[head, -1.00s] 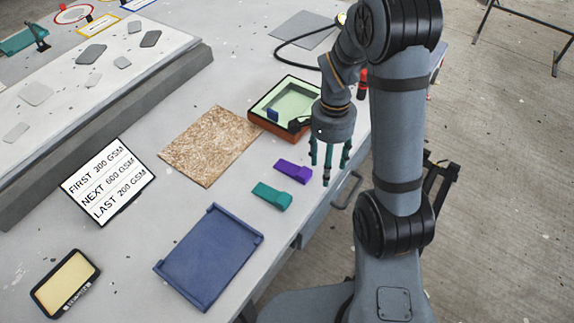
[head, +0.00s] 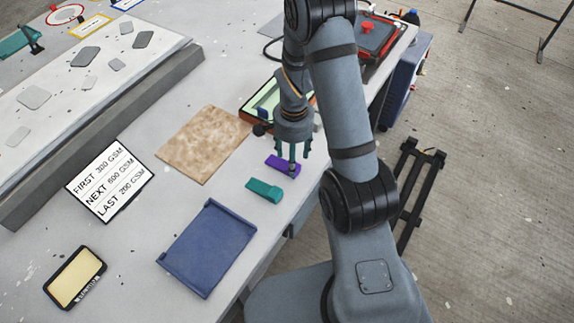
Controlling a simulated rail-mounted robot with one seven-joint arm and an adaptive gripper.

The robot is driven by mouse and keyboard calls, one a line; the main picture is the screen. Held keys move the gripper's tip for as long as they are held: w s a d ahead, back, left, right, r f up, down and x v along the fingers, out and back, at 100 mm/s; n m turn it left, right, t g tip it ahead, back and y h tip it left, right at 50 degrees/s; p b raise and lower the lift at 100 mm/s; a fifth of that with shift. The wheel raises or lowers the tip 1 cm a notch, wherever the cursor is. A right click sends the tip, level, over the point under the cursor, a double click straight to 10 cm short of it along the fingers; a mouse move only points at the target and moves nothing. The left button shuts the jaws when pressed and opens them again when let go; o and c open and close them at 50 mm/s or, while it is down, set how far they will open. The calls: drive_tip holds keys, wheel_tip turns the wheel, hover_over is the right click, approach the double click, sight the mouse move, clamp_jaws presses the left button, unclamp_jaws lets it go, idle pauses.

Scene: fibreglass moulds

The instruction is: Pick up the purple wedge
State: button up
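The purple wedge (head: 280,166) lies on the grey table, just behind the teal wedge. My gripper (head: 292,156) points down over the purple wedge, and its fingers partly cover the wedge's right part. The fingers are spread apart. I cannot tell from this view how high the fingertips are above the wedge or whether they touch it. The teal wedge (head: 264,190) lies flat on the table, a little nearer the camera and to the left.
A blue tray (head: 208,248) lies in front. A brown fibrous board (head: 204,144) lies to the left. An open box with a pale green inside (head: 262,108) stands behind my gripper, partly hidden. The table's edge is close on the right.

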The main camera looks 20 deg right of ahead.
sight(282, 164)
drive_tip(key=shift+w+f, duration=0.15)
drive_tip(key=shift+f, duration=1.45)
drive_tip(key=shift+c, duration=0.9)
drive_tip(key=c, duration=0.9)
drive_tip(key=shift+r, duration=0.1)
drive_tip(key=shift+c, duration=0.2)
